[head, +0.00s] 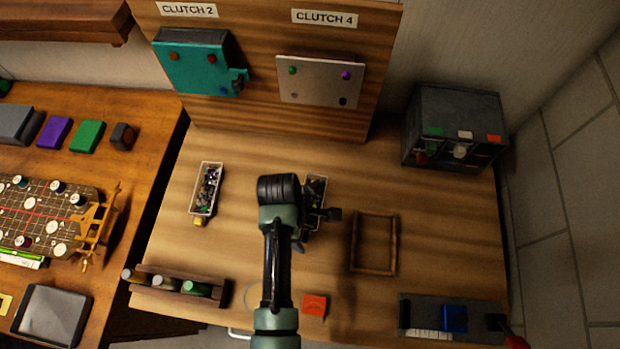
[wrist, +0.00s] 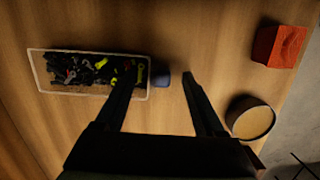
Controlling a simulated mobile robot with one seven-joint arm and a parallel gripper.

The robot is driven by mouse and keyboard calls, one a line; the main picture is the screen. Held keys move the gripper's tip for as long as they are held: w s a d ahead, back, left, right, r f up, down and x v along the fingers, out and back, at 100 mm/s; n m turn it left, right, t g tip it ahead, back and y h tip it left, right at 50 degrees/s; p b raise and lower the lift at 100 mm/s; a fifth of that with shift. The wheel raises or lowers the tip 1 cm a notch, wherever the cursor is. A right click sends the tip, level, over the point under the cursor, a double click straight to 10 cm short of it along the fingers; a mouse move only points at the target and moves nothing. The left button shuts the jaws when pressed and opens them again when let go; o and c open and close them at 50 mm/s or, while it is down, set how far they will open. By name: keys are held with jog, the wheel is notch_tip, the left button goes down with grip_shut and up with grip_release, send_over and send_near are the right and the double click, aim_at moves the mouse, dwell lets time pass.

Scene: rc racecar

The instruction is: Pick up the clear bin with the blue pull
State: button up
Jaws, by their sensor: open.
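The clear bin (wrist: 146,88) is a long, see-through tray filled with small dark, yellow and red parts. Its blue pull (wrist: 163,81) sticks out at its right end in the wrist view. My gripper (wrist: 161,76) is open, with one fingertip on each side of the blue pull in that view. The left finger overlaps the bin's end. Whether the fingers touch the pull, and the height gap, I cannot tell. In the head view the same bin (head: 318,181) is mostly hidden behind my arm.
A similar bin with a yellow pull (head: 200,221) stands to the left. An empty wooden frame tray (head: 373,270) lies to the right. An orange block (head: 314,305) and a round-topped item (wrist: 250,118) sit near the front edge. A grey cabinet (head: 455,125) stands back right.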

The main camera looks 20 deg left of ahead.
grip_shut()
dwell(0.5)
